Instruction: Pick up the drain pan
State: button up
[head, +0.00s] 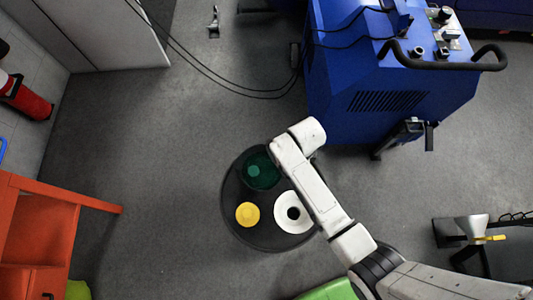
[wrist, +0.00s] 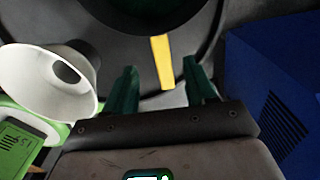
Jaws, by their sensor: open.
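A black, round, shallow thing (head: 235,197) lies under my arm in the head view. I take it for the drain pan, but cannot be sure. A dark green round dish (head: 262,170), a yellow round piece (head: 247,214) and a white ring-shaped piece with a dark centre (head: 293,213) show on it. My arm covers its right side and hides my gripper in that view. In the wrist view my gripper (wrist: 161,88) is open. A yellow strip (wrist: 162,62) shows between its dark green fingers, with dark curved surfaces beyond. Contact cannot be told.
A blue machine (head: 385,100) with black handles and cables stands at upper right. An orange cabinet (head: 40,235) is at lower left. A white bowl-shaped piece (wrist: 48,82) is left of my fingers. Grey floor left of the black round thing is free.

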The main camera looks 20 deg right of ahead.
aim_at(276, 169)
jog(key=shift+w+f+b, duration=0.15)
jog(key=shift+f+b, duration=0.15)
jog(key=shift+f, duration=3.45)
grip_shut()
